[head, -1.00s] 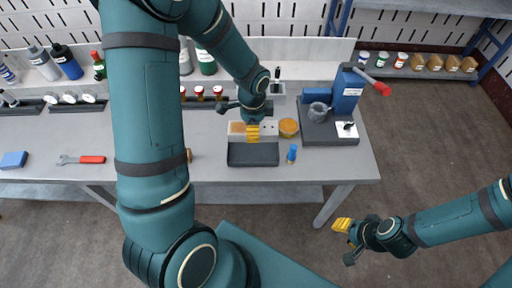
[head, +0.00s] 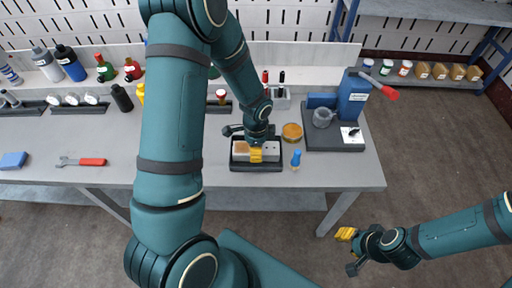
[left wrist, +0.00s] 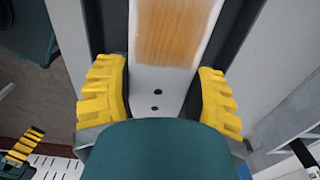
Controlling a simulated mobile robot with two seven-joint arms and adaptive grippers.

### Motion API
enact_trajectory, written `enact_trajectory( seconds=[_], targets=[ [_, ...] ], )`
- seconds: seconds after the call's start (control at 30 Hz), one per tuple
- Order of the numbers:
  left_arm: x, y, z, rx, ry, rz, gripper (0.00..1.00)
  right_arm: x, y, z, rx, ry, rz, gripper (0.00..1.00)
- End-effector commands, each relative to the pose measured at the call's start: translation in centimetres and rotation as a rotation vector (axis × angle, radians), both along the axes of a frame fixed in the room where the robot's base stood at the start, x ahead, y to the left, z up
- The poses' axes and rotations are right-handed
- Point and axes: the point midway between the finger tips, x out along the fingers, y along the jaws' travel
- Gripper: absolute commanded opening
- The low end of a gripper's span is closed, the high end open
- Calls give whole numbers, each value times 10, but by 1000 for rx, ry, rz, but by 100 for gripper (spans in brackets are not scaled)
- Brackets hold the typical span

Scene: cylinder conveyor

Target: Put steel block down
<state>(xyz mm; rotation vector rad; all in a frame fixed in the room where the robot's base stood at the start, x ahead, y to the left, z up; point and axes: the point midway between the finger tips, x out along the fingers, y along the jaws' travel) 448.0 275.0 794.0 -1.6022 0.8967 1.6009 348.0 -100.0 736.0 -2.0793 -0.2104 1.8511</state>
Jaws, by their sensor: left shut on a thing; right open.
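The steel block (head: 241,147) is a pale bar with a brown-orange patch and two small dark holes. It lies within the outline of the dark tray (head: 254,168) near the bench's front edge. In the left wrist view the block (left wrist: 170,35) sits between the yellow fingers, with dark tray surfaces on both sides. My left gripper (head: 257,153) is shut on the block's holed part. I cannot tell whether the block touches the tray floor. My right gripper (head: 346,235) is open and empty, out over the floor in front of the bench.
A blue machine (head: 352,97) on a dark base is farther right. A red-handled wrench (head: 92,162) lies at the left. The bench front between wrench and tray is mostly clear.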

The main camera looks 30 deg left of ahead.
Motion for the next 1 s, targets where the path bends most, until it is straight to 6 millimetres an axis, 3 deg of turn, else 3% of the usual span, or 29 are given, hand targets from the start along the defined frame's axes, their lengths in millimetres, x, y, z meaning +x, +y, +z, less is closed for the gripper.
enact_trajectory(
  seconds=[0.03, 0.07, 0.13, 0.57, 1.0],
  targets=[
    [0, 0, -3, 0, 0, 0, 15, 0, 0, -3, 0, -1, 0, 40],
    [0, 0, -3, 0, 0, 0, 64, 1, 0, -3, 0, -1, 0, 40],
    [0, 0, -2, 0, 0, 0, 89, 0, 0, -2, 0, -1, 0, 40],
    [0, 0, 5, 0, -1, 0, 89, 0, 0, 3, 0, 1, 0, 40],
    [1, 0, 89, 0, -4, 1, 89, -4, 1, 24, 2, 10, 2, 40]
  ],
)
